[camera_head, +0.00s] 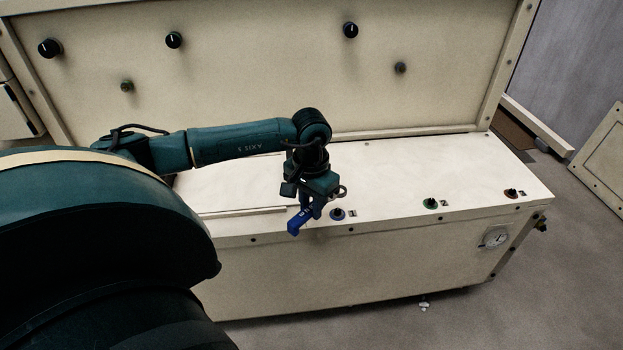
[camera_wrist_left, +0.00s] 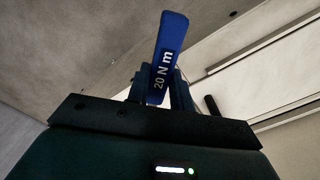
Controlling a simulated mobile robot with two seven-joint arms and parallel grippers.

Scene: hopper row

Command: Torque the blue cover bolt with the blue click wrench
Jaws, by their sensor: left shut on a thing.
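My left gripper (camera_head: 313,207) is shut on the blue click wrench (camera_head: 296,223) above the front edge of the cream cabinet top. In the left wrist view the wrench (camera_wrist_left: 165,60) stands between the fingers (camera_wrist_left: 160,92) and reads "20 Nm". Its far end is hidden behind the gripper in the head view. The blue cover bolt (camera_head: 338,214) sits on the cabinet top just right of the gripper. I cannot tell whether the wrench touches it. My right gripper is not in view.
A green bolt (camera_head: 430,203) and a dark red-brown bolt (camera_head: 511,193) stand farther right along the same edge. A cream panel (camera_head: 250,80) with black knobs rises behind. A gauge (camera_head: 495,238) is on the cabinet front. The cabinet top (camera_head: 420,165) behind the bolts is clear.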

